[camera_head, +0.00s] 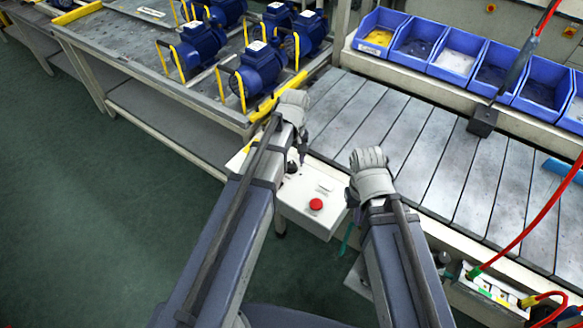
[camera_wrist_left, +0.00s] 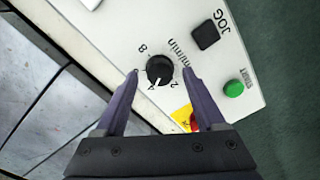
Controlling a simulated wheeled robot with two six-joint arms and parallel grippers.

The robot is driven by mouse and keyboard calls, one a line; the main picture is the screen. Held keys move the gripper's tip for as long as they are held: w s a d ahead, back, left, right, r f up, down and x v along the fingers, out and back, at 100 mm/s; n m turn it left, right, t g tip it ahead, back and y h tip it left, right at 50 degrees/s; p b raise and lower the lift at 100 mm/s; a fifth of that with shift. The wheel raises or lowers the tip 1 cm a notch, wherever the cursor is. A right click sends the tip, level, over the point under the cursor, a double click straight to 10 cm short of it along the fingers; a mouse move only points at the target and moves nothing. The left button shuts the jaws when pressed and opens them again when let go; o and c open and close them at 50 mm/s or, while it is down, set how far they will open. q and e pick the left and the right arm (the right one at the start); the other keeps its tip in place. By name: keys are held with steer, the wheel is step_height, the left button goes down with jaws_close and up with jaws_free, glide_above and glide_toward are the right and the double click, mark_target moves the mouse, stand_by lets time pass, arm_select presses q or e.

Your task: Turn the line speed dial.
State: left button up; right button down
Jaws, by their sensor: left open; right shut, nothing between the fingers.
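The line speed dial (camera_wrist_left: 160,70) is a round black knob with a white pointer mark, on a white control panel (camera_wrist_left: 105,30). Its mark points to the lower left, close to the 4. My left gripper (camera_wrist_left: 160,73) is open, with one finger on each side of the dial and a small gap to it in the picture. In the head view my left gripper (camera_head: 300,158) is over the white control box (camera_head: 302,208), and the arm hides the dial. My right gripper (camera_head: 356,213) is shut and empty at the box's right side, mostly hidden beneath its wrist.
A black JOG button (camera_wrist_left: 206,35) and a green START button (camera_wrist_left: 234,88) sit near the dial. A red button (camera_head: 316,204) stands on the box's near part. A slatted conveyor (camera_head: 420,150) runs behind, with blue bins (camera_head: 455,55). Blue pumps (camera_head: 262,66) stand at left.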

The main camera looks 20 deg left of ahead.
arm_select(q)
steer(key=shift+f, duration=0.45)
steer(key=shift+c, duration=0.4)
jaws_close()
